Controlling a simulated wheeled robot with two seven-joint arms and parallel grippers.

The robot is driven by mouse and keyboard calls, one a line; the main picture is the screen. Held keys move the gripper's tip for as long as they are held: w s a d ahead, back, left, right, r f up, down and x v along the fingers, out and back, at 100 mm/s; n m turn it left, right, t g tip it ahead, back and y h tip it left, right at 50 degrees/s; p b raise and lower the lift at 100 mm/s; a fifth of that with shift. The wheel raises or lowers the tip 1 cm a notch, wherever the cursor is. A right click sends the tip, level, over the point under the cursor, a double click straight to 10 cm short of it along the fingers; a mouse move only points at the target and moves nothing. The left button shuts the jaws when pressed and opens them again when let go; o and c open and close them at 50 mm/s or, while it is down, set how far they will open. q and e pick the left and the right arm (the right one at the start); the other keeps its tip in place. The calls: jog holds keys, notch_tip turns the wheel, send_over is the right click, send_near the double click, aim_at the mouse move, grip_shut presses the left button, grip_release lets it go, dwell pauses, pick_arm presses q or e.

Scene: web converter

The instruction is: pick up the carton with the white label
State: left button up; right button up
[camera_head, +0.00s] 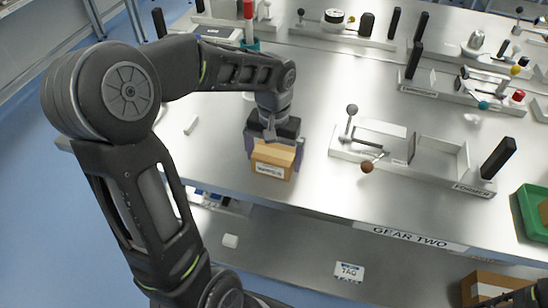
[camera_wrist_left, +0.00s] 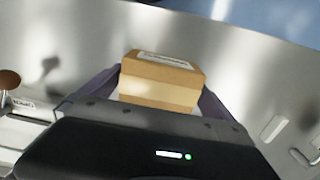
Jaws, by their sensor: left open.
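A small tan carton (camera_head: 273,158) with a white label on its front side stands on the metal table near its front edge. My left gripper (camera_head: 272,150) reaches down over it from behind, jaws open. In the left wrist view the same carton (camera_wrist_left: 160,82) sits between the two purple-grey fingers (camera_wrist_left: 160,95), one on each side. Whether the fingers touch it I cannot tell. The label text is too small to read. My right gripper is not clearly seen; only a dark part shows at the bottom right corner.
A grey fixture with knobs (camera_head: 415,155) stands right of the carton, and a green bin (camera_head: 533,212) at the right edge. Another brown box (camera_head: 488,287) lies low at the right. More fixtures line the back. The table just left of the carton is mostly clear.

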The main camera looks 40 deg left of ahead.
aim_at(274, 153)
pick_arm(q)
jog(key=shift+c, duration=0.2)
dwell(0.4)
jog(key=c, duration=1.1)
jog(key=shift+c, duration=0.2)
notch_tip(274, 153, up, 10)
jog(key=shift+r+b, duration=0.1)
jog(key=shift+b, duration=0.35)
